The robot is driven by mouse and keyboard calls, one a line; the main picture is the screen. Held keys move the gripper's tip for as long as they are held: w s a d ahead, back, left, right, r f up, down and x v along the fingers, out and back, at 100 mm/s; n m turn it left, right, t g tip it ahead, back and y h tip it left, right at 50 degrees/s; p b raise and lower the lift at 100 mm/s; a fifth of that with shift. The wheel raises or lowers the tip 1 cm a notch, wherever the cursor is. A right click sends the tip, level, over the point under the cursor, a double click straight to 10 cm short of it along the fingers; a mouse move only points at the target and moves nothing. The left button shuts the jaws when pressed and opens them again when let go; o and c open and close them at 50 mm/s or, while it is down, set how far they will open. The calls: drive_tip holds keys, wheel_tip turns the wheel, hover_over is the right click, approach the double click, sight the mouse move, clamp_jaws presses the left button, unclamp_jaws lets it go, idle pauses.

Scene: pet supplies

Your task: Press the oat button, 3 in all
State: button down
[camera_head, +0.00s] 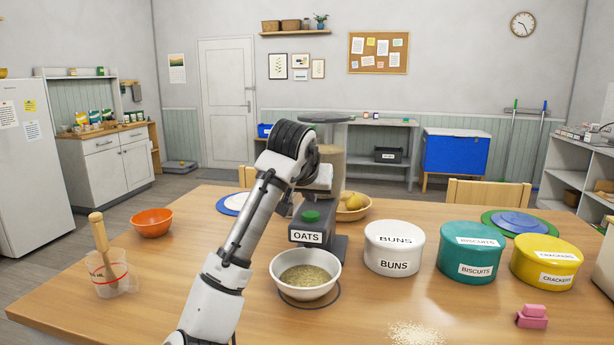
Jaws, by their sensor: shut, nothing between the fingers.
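The oat dispenser (305,238) stands at the middle of the table, with a dark body and a white OATS label. Its green button (311,216) shows on top of the front part. A white bowl (305,287) with oats in it sits below the dispenser's front. My arm rises from the bottom, bends above the dispenser and hides part of it. My gripper (311,203) is shut and empty, largely hidden behind the arm and just above the button. I cannot tell whether it touches the button.
White BUNS (393,264), teal BISCUITS (468,271) and yellow CRACKERS (545,277) tins stand to the right. An orange bowl (151,222) and a measuring jug (112,284) with a wooden-handled tool are on the left. Loose oats (415,334) and a pink object (532,316) lie in front.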

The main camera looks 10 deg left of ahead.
sight(310, 217)
drive_tip(key=shift+f, duration=1.4)
drive_tip(key=shift+s+f, duration=0.1)
drive_tip(key=shift+s+f, duration=0.1)
drive_tip(key=shift+f, duration=0.95)
drive_tip(key=shift+b, duration=0.3)
drive_tip(key=shift+r+p, duration=0.5)
drive_tip(key=shift+p, duration=0.2)
wheel_tip(310, 217, up, 4)
drive_tip(key=p, duration=0.3)
drive_tip(key=shift+p, duration=0.35)
drive_tip(key=b+v, duration=0.3)
drive_tip(key=v, duration=0.7)
